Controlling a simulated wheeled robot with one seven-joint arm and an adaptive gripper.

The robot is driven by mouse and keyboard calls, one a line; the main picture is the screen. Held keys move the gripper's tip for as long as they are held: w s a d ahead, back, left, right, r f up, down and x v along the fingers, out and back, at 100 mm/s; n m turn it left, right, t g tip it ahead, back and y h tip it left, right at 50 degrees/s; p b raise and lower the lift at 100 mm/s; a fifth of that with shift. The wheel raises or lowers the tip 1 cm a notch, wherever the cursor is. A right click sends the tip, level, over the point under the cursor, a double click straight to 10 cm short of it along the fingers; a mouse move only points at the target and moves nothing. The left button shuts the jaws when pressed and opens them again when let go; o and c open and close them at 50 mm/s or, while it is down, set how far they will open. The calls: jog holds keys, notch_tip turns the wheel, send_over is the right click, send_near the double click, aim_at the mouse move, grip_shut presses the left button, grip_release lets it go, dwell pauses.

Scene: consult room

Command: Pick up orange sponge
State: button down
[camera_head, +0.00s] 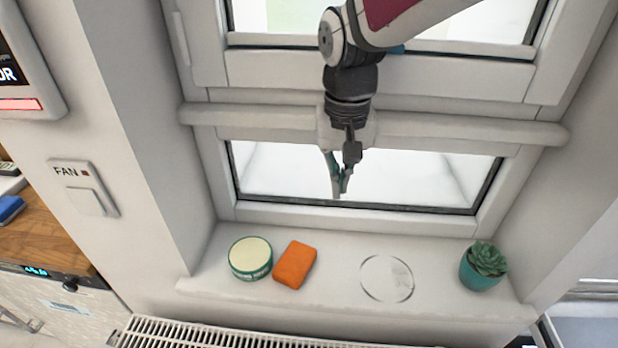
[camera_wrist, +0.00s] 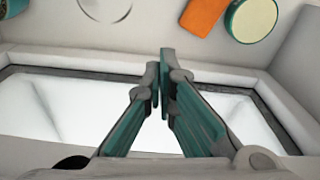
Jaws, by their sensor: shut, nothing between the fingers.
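The orange sponge (camera_head: 295,265) lies flat on the white windowsill, close to the right side of a round tub. It also shows at the top of the wrist view (camera_wrist: 203,14). My gripper (camera_head: 339,194) hangs in front of the window, above the sill and to the right of the sponge, apart from it. In the wrist view its teal fingers (camera_wrist: 163,80) come together at the tips with nothing between them.
A green tub with a cream lid (camera_head: 250,258) stands just left of the sponge. A round outline (camera_head: 387,278) marks the sill to the right. A succulent in a teal pot (camera_head: 482,268) stands at the right end. A radiator (camera_head: 250,333) runs below the sill.

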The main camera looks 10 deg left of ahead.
jog(key=a+m, duration=0.2)
jog(key=m, duration=0.1)
jog(key=m+h+p, duration=0.3)
jog(key=m+h, duration=0.1)
jog(key=m, duration=1.2)
send_over(268, 251)
notch_tip(268, 251, down, 7)
jog(key=p+x, duration=0.1)
jog(key=x, duration=0.8)
jog(key=shift+s+a+f+p, duration=0.15)
jog(key=shift+f+p, duration=0.2)
jog(key=shift+f, duration=0.05)
jog(key=shift+a, duration=0.1)
jog(key=a, duration=0.3)
jog(key=shift+s+a, duration=0.15)
jog(key=shift+a, duration=0.15)
